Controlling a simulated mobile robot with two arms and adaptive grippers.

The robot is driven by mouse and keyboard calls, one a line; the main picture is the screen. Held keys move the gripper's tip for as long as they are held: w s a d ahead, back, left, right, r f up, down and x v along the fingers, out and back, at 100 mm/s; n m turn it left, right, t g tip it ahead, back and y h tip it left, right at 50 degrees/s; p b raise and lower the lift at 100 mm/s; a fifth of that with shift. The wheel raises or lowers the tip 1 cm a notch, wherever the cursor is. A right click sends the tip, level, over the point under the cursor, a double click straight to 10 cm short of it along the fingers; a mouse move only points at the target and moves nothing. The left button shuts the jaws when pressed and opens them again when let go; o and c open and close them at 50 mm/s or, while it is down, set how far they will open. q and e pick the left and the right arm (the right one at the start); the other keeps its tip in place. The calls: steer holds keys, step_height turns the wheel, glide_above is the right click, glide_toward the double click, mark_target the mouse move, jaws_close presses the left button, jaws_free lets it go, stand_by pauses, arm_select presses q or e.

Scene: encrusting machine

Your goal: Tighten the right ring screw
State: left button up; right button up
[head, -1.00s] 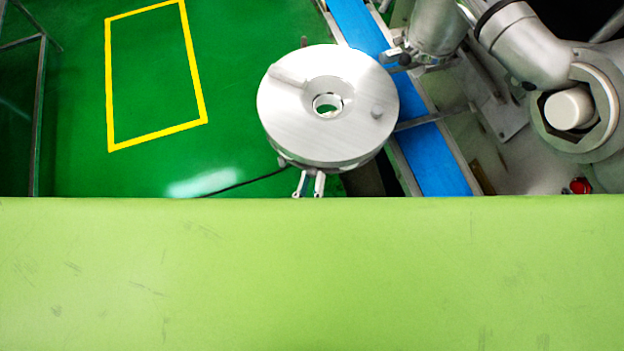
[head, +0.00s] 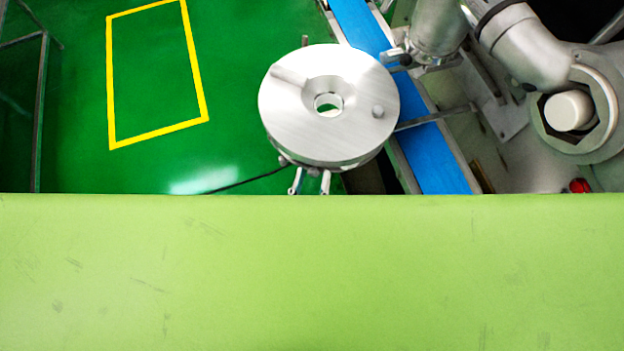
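A round silver metal disc (head: 290,120) with a hole in its middle is at the top centre of the head view. A small round knob (head: 378,111) stands on its right side, and a short post (head: 305,41) shows at its far edge. I cannot tell which part is the right ring screw. My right gripper is not in view.
A wide light green scuffed surface (head: 310,275) fills the lower half and blocks the view. A blue conveyor belt (head: 440,160) runs behind the disc on the right. Grey machine parts (head: 520,45) stand at the upper right. Green floor with a yellow outline (head: 110,85) is clear at left.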

arm_select(q)
steer(key=shift+f, duration=0.1)
steer(key=shift+s, duration=0.5)
steer(key=v, duration=0.6)
steer(key=shift+s, duration=0.25)
steer(key=shift+a, duration=0.1)
steer(key=s+a+f+m+g+b, duration=0.2)
steer(key=a+f+g, duration=0.15)
steer(key=f, duration=1.05)
steer(key=s+a+f+m+g+b, duration=0.1)
steer(key=s+a+f+g+b, duration=0.2)
steer(key=f, duration=1)
steer(key=s+a+f+g+y+b, duration=0.1)
steer(key=s+a+f+g+y, duration=0.2)
steer(key=s+a+f+g, duration=0.7)
steer(key=s+a+f, duration=0.4)
steer(key=a+f, duration=0.1)
steer(key=f, duration=0.3)
steer(key=shift+s+a+f+y+b, duration=0.15)
steer(key=shift+a+f+y+b, duration=0.1)
steer(key=shift+f+y+b, duration=0.15)
